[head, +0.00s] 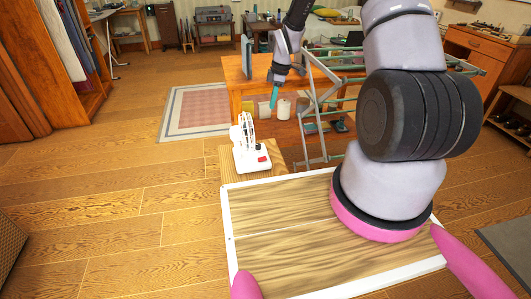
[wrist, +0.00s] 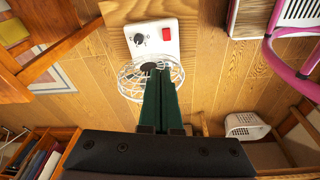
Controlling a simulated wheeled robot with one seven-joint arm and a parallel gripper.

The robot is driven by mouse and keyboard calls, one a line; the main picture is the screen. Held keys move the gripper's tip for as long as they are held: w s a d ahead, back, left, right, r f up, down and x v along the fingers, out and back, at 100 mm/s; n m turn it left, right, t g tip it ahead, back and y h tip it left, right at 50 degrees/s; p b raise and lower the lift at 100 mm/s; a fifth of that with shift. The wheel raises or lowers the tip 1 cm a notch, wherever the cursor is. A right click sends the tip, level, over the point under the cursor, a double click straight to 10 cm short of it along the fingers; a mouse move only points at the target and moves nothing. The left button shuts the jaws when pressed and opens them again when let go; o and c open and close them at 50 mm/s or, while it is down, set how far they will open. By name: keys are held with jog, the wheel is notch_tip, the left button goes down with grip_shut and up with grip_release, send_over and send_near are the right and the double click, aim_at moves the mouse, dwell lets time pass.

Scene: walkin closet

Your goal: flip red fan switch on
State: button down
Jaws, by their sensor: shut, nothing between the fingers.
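A small white fan (head: 246,140) stands on a wooden surface ahead of me in the head view. Its white base carries a red switch (head: 263,159). In the wrist view the base shows the red switch (wrist: 180,32) beside a dark dial (wrist: 140,38), with the round wire cage (wrist: 130,76) below them. I cannot tell which way the switch is set. My gripper (head: 273,101) is shut and empty, above and beyond the fan in the head view. In the wrist view the gripper's dark green fingers (wrist: 160,73) cover part of the cage; contact cannot be told.
The fan's wooden support (head: 232,160) is narrow. An orange wooden table (head: 240,75) stands behind it, with white cups (head: 283,108) and a metal frame (head: 312,100) nearby. A patterned rug (head: 200,112) lies left. A white basket (wrist: 247,126) shows in the wrist view.

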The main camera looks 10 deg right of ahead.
notch_tip(320, 180, down, 11)
jog(key=a+n, duration=0.1)
jog(key=n, duration=0.1)
jog(key=shift+s+a+r+n+g+y, duration=0.2)
jog(key=shift+n+g+y, duration=0.1)
jog(key=shift+g, duration=0.1)
send_near(264, 158)
jog(key=x, duration=0.5)
jog(key=shift+a+f, duration=0.15)
jog(key=shift+a, duration=0.15)
jog(key=shift+f, duration=0.65)
jog(key=shift+d, duration=0.1)
